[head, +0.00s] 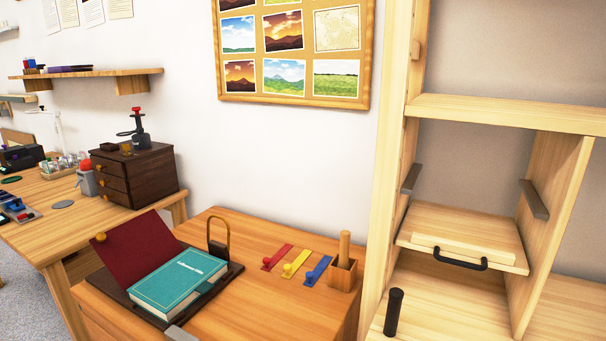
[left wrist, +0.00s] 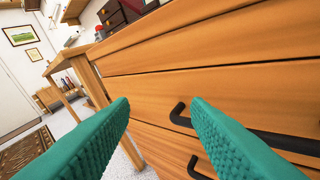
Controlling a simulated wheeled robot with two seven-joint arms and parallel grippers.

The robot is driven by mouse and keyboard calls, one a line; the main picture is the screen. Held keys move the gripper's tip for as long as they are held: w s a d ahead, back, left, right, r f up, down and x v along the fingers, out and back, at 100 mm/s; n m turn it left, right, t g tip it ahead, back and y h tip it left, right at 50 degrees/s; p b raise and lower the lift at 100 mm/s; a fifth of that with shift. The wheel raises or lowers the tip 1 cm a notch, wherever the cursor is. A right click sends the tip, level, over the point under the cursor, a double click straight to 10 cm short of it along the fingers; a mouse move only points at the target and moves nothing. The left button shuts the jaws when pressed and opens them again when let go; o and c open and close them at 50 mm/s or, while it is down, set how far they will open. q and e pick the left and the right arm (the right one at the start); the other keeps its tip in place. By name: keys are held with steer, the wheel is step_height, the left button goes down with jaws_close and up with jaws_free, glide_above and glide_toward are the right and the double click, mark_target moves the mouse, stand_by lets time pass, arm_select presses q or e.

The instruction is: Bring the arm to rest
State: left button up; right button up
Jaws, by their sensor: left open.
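My left gripper (left wrist: 160,101) shows in the left wrist view as two teal, ridged fingers. They are spread apart with nothing held between them. Beyond them is a wooden drawer front (left wrist: 225,85) with a black bar handle (left wrist: 178,116). The right-hand finger covers part of this handle, and I cannot tell how close it is. A second black handle (left wrist: 193,168) is lower down. Neither gripper can be made out in the head view, and my right gripper shows in no frame.
The desk (head: 245,305) holds a teal book (head: 178,283) in an open dark red case, a brass-coloured loop, three coloured tabs (head: 297,263) and a wooden holder (head: 342,274). A wooden shelf unit (head: 510,113) stands at right. Floor (left wrist: 63,126) shows left of the drawers.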

arm_select(q)
steer(key=s+d+f+g+h, duration=0.1)
steer(key=s+d+f+g, duration=0.2)
steer(key=s+d+f, duration=0.45)
steer(key=s+d+f+g+h, duration=0.15)
steer(key=s+f+g, duration=0.25)
steer(key=f, duration=0.6)
steer(key=s+d+f+g+h, duration=0.1)
steer(key=s+d+f+g, duration=0.2)
steer(key=s+d+f, duration=0.45)
steer(key=s+d+f+m+g, duration=0.1)
steer(key=s+d+f+g, duration=0.3)
steer(key=s+f, duration=0.4)
steer(key=s+a+r+p, duration=0.1)
steer(key=s+r+p, duration=0.2)
steer(key=s+p, duration=0.4)
steer(key=s+a+r+p, duration=0.2)
steer(key=s+p, duration=0.5)
steer(key=shift+s+r+g, duration=0.2)
steer(key=shift+r+g, duration=0.2)
arm_select(e)
steer(key=s+d+r, duration=0.1)
steer(key=s+r, duration=0.1)
steer(key=s, duration=0.4)
steer(key=s+d+r+g, duration=0.1)
steer(key=s+r, duration=0.1)
steer(key=s, duration=0.5)
steer(key=shift+d+r, duration=0.15)
steer(key=shift+d, duration=0.1)
